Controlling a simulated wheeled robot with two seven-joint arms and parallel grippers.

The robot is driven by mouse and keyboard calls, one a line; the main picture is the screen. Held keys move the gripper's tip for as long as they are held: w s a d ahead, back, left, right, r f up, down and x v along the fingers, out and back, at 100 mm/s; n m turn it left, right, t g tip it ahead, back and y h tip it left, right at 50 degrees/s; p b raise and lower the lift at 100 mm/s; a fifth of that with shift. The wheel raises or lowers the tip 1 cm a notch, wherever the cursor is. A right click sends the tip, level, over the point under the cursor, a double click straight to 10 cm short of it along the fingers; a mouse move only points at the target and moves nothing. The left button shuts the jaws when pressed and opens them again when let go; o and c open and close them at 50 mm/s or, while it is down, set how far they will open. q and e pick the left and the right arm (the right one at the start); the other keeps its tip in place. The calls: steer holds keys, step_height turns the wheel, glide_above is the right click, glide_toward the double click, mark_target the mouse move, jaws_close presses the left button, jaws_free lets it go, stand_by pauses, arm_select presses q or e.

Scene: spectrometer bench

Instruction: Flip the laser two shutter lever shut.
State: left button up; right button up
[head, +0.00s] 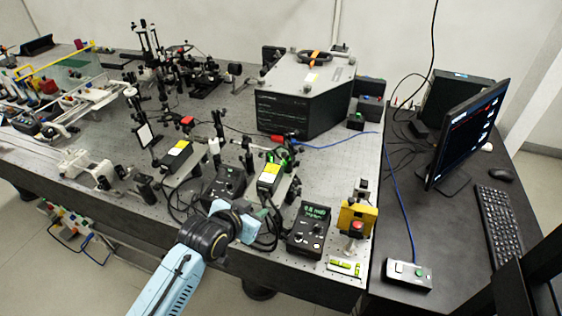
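Two laser boxes with yellow labels stand near the bench's front edge. One laser box (177,155) is at the left. The other laser box (269,178) is at the right, with a green glow at its back end. I cannot tell from the picture which is laser two, and no shutter lever can be made out at this size. My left gripper (262,221) is at the front edge, just in front of the right laser box, and partly hides the cables there. Its fingers are too small to tell open from shut. My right gripper is not in view.
A black controller with a green display (309,229) stands close right of my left gripper. Another black controller (224,186) is just behind it. A yellow mount with a red button (356,222) stands farther right. Cables run between the boxes. A monitor (467,133) is at the right.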

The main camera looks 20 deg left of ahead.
arm_select(q)
steer(key=t, duration=0.2)
glide_toward(281, 167)
steer(key=s+r, duration=0.3)
steer(key=r, duration=0.1)
steer(key=shift+h, duration=0.3)
steer(key=x, duration=0.8)
steer(key=a+p+x, duration=0.1)
steer(key=x, duration=0.4)
steer(key=shift+w+r, duration=0.15)
jaws_close()
